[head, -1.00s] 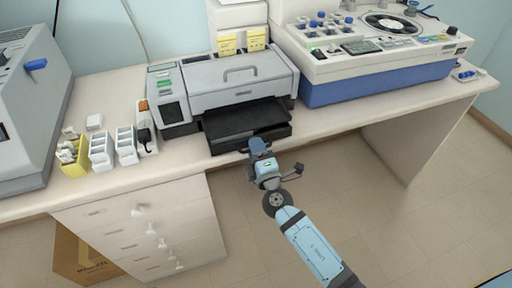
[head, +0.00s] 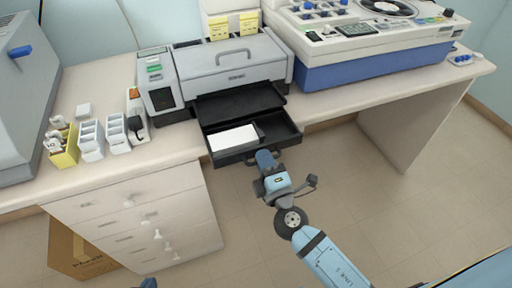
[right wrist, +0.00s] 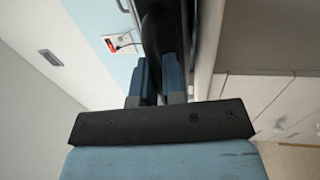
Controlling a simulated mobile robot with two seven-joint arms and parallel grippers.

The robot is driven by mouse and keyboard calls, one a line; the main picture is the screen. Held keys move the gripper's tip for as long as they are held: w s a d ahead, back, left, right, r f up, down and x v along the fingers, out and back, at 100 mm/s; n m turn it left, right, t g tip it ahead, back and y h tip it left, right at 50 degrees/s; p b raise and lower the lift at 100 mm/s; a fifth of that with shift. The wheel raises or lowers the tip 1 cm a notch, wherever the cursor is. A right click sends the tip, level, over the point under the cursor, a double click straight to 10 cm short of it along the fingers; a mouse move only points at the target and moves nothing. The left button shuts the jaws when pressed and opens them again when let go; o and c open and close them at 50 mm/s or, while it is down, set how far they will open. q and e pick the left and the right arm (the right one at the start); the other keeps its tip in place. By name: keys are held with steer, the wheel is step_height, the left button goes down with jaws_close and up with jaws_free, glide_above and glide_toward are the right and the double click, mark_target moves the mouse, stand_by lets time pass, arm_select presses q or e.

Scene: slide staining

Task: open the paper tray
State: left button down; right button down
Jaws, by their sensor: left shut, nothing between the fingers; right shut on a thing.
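The grey printer (head: 235,70) stands on the bench with its black paper tray (head: 286,133) pulled out at the front. White paper (head: 232,138) lies in the left part of the tray. My right gripper (head: 266,157) is at the tray's front edge and shut on its handle; the gripper hides part of that handle. In the right wrist view, its blue fingers (right wrist: 158,78) close around a dark part. Only a tip of my left gripper (head: 148,284) shows at the bottom edge of the head view, shut and empty, well away from the tray.
A blue-and-white machine (head: 375,65) stands right of the printer. Small white holders (head: 91,139) and a yellow one (head: 64,157) stand to the left. Drawers (head: 140,222) lie below the bench. The floor before the tray is open.

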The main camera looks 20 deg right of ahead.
arm_select(q)
steer(key=shift+w+d, duration=0.1)
arm_select(e)
steer(key=shift+s, duration=0.35)
steer(key=c, duration=1.2)
jaws_free()
steer(key=shift+c, duration=0.2)
arm_select(q)
steer(key=shift+a+f, duration=0.1)
steer(key=shift+a, duration=0.15)
